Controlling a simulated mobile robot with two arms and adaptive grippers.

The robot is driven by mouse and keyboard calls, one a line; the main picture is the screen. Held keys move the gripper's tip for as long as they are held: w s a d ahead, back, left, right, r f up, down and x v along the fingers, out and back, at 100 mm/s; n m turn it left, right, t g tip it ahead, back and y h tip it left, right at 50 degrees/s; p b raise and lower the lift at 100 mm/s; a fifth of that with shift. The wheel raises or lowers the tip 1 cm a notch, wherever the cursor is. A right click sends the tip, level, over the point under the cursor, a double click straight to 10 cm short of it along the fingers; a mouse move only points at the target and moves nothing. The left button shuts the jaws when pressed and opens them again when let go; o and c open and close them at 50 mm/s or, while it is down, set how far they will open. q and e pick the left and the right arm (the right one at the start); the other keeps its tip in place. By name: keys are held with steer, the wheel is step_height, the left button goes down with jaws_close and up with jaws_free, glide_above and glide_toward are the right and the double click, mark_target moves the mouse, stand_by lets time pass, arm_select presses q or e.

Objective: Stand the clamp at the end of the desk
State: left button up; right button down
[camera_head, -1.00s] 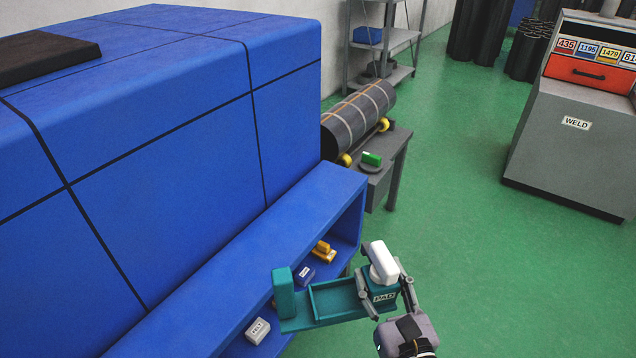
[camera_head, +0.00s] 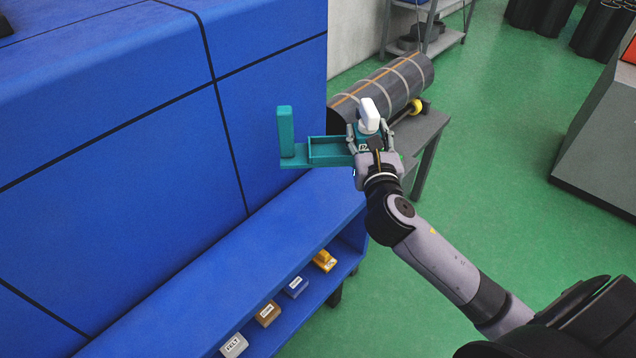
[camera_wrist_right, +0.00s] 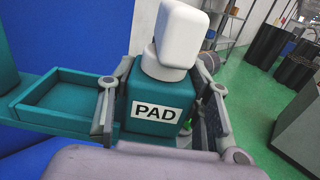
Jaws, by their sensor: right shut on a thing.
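A teal piece, which I take for the clamp (camera_head: 330,150), has a tall upright at its left end, a shallow open tray in the middle and a block labelled PAD with a white knob at its right end. My right gripper (camera_head: 369,142) is shut on the PAD block and holds the piece level in the air. In the right wrist view the gripper (camera_wrist_right: 160,108) has a finger on each side of this block (camera_wrist_right: 158,92). The grey table (camera_head: 428,128), perhaps the desk, is behind the gripper and partly hidden. My left gripper is out of view.
A dark strapped cylinder (camera_head: 385,92) lies on the grey table beside yellow rollers (camera_head: 416,106). A blue shelf unit (camera_head: 305,215) holds several labelled blocks, among them a white (camera_head: 233,344) and a yellow one (camera_head: 325,260). Green floor (camera_head: 500,160) is open to the right.

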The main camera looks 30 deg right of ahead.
steer(key=shift+w+d, duration=0.15)
steer(key=shift+w, duration=0.2)
step_height(320, 180, down, 19)
steer(key=b, duration=0.5)
steer(key=shift+f, duration=0.15)
steer(key=shift+s+f, duration=0.1)
steer(key=c, duration=0.8)
jaws_free()
steer(key=shift+f, duration=0.1)
